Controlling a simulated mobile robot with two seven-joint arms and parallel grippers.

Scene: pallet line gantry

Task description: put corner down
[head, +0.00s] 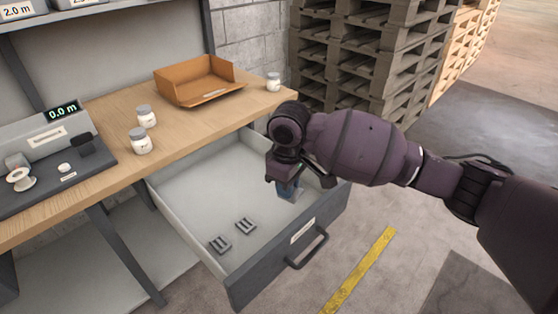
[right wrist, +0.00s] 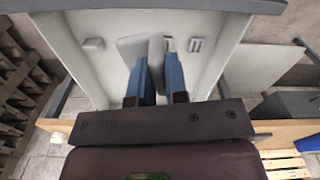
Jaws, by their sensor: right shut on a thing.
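My right gripper (head: 289,189) reaches down into the open drawer (head: 191,170), near its right end. Its blue fingers also show in the right wrist view (right wrist: 158,82). They are shut on a light grey corner (right wrist: 155,50), which sticks out beyond the fingertips. In the head view the corner is hidden by the gripper. I cannot tell whether it touches the drawer floor. Two small grey slotted pieces (head: 233,235) lie in the drawer's near left part, apart from the gripper. My left gripper is not in view.
A small grey block (right wrist: 93,43) lies in the drawer in the right wrist view. The wooden worktop (head: 190,120) above the drawer carries white jars (head: 142,140), an orange tray (head: 198,82) and a device reading 0.0 m (head: 45,137). Pallets (head: 360,60) stand behind.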

